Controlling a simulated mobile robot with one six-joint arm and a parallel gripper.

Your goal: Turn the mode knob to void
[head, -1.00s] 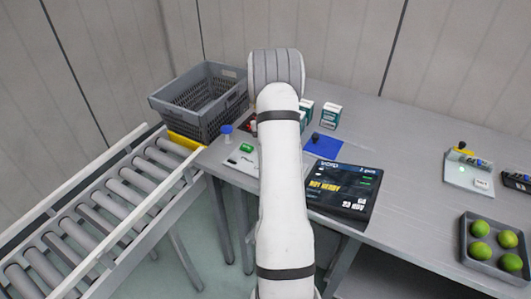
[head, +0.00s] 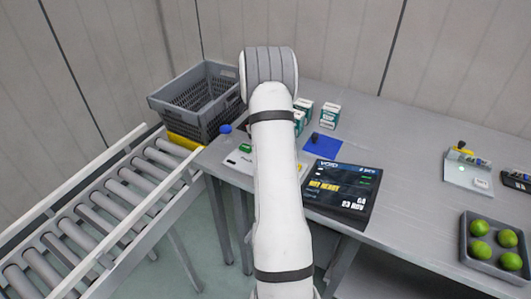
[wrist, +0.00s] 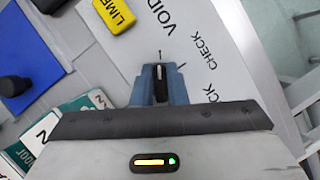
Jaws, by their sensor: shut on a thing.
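In the wrist view my gripper (wrist: 160,76) is shut on the mode knob (wrist: 159,86), with a blue finger on each side of it. The knob's white line points up at a tick mark, towards the printed word VOID on the white panel (wrist: 218,45). Two CHECK labels are to its right. In the head view my arm hides the knob and gripper. The display (head: 341,190) shows VOID at its top left and a yellow line that seems to read NOT READY.
A yellow LIME key (wrist: 114,14) lies close above the gripper. White-and-green cartons (head: 329,115) and a blue mat (head: 322,147) stand nearby. A grey crate (head: 198,100) and roller conveyor (head: 120,190) are left; a tray of green fruit (head: 494,247) is right.

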